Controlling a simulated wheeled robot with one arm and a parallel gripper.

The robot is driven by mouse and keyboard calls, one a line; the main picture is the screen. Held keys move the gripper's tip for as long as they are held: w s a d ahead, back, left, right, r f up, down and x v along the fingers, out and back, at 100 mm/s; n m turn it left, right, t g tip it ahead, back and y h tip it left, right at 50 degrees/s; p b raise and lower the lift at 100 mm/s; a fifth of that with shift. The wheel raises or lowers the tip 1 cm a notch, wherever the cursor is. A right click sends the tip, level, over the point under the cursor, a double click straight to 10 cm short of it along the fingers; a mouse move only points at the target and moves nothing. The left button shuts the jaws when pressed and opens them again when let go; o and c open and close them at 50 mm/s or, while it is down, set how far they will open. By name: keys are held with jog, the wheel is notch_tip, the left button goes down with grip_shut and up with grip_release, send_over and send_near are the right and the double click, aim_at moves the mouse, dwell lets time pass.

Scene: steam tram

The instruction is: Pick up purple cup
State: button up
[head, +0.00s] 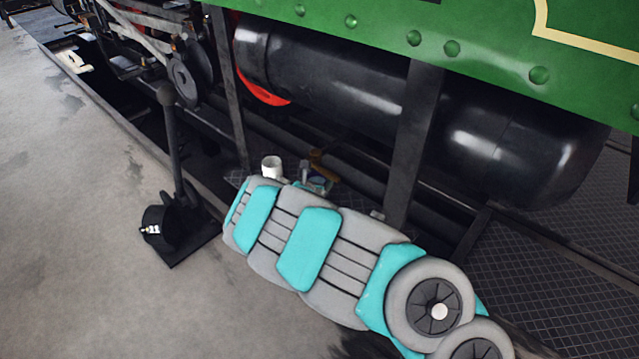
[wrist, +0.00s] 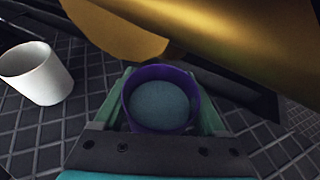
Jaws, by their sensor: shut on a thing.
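The purple cup (wrist: 160,72) stands between the two green fingers of my gripper (wrist: 161,84) in the wrist view. I look down into its open mouth, and its inside looks bluish grey. My gripper is shut on the cup, with one finger on each side of it. In the head view my own arm reaches toward the grated ledge under the tram. I cannot clearly make out the purple cup there. Whether the cup touches the floor below is hidden.
A white cup (wrist: 38,74) stands left of my gripper on the grated floor (wrist: 40,130); it also shows in the head view (head: 271,167). A gold-coloured object (wrist: 230,40) hangs close above the purple cup. A black tank (head: 400,105) and an upright post (head: 414,145) stand near my arm.

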jog(key=shift+r, duration=0.9)
jog(key=s+d, duration=0.1)
jog(key=s, duration=0.4)
jog(key=s+d, duration=0.2)
jog(key=s, duration=0.3)
jog(key=s+d+r, duration=0.1)
jog(key=s, duration=0.4)
jog(key=shift+s+d, duration=0.15)
jog(key=shift+d, duration=0.05)
